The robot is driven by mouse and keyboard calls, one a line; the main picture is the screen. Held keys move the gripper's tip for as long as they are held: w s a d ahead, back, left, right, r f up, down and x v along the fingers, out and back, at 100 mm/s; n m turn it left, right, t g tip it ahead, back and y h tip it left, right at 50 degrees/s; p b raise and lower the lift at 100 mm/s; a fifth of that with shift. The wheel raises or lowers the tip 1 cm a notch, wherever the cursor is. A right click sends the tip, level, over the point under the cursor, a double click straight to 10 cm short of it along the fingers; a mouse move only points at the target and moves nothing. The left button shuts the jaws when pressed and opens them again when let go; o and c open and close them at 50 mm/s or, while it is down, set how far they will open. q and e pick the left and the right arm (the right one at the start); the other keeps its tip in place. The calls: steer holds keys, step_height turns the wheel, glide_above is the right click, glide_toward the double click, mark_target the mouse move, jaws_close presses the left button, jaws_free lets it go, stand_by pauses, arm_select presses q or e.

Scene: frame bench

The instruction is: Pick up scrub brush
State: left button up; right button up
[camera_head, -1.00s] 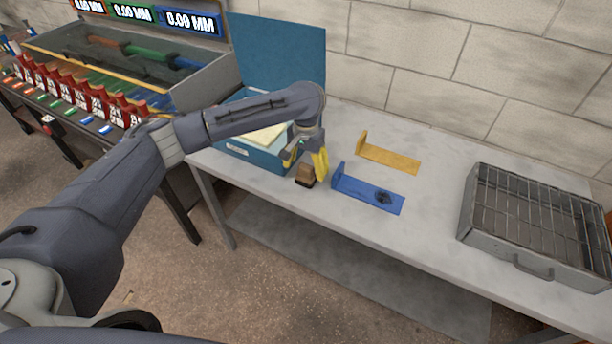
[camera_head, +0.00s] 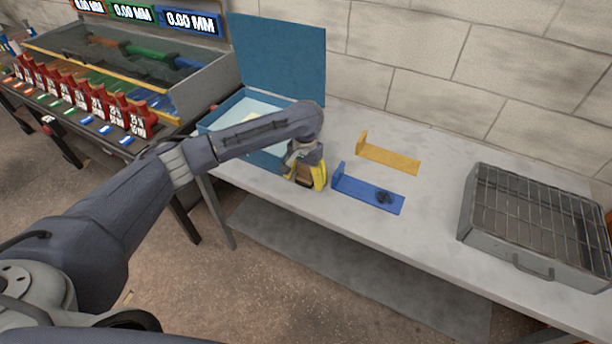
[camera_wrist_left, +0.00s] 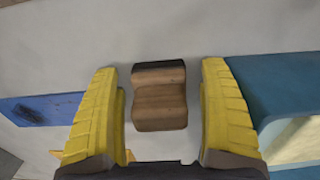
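The scrub brush, a small block with a brown wooden top (camera_wrist_left: 160,100), stands on the grey table. In the left wrist view it lies between the two yellow fingers of my left gripper (camera_wrist_left: 160,108), with a gap on each side. In the head view my left gripper (camera_head: 308,178) is low over the table's front edge, and its fingers straddle the brush (camera_head: 304,181), which is mostly hidden there. The left gripper is open around the brush, not touching it. My right gripper is not in view.
An open blue box (camera_head: 276,53) stands just left of the gripper. A blue bracket (camera_head: 362,194) and a yellow bracket (camera_head: 390,158) lie to the right. A metal wire-topped tray (camera_head: 540,225) is at far right. Between them the table (camera_head: 430,205) is clear.

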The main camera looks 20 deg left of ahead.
mark_target(305, 167)
arm_select(q)
steer(key=c, duration=1.2)
steer(key=shift+r, duration=0.15)
step_height(305, 167, up, 20)
steer(key=shift+f, duration=0.15)
